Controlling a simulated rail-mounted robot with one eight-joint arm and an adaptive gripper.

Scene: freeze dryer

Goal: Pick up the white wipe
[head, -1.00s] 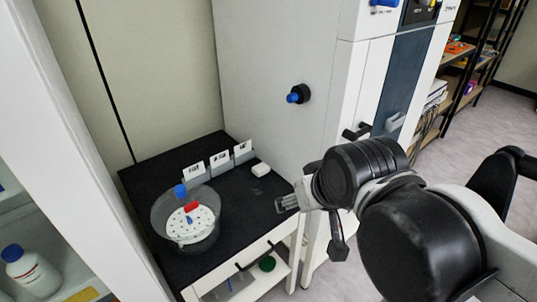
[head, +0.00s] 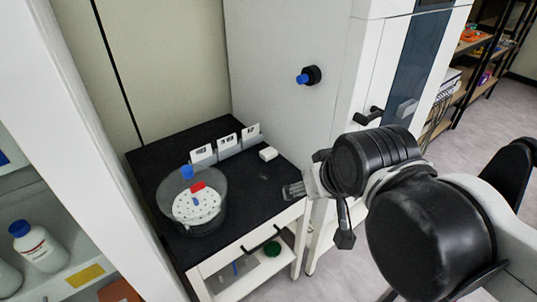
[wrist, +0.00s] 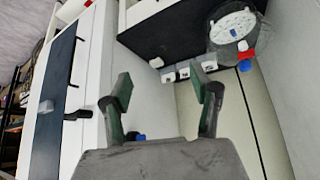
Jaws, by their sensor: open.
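The white wipe (head: 268,153) is a small white block lying on the black table top (head: 240,179), near its right edge beside the tall white cabinet. In the wrist view the wipe (wrist: 156,62) shows small, beyond the gap between the fingers. My gripper (head: 292,190) is open and empty, at the right side of the table, to the right of and lower in the picture than the wipe. Its two dark-green-padded fingers are spread apart in the wrist view (wrist: 161,87). The gripper is apart from the wipe.
Several labelled holders (head: 227,144) stand just left of the wipe. A clear round vessel (head: 164,196) with a white perforated disc and red and blue caps stands further left. The white cabinet (head: 285,70) has a blue knob (head: 303,78) and borders the table.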

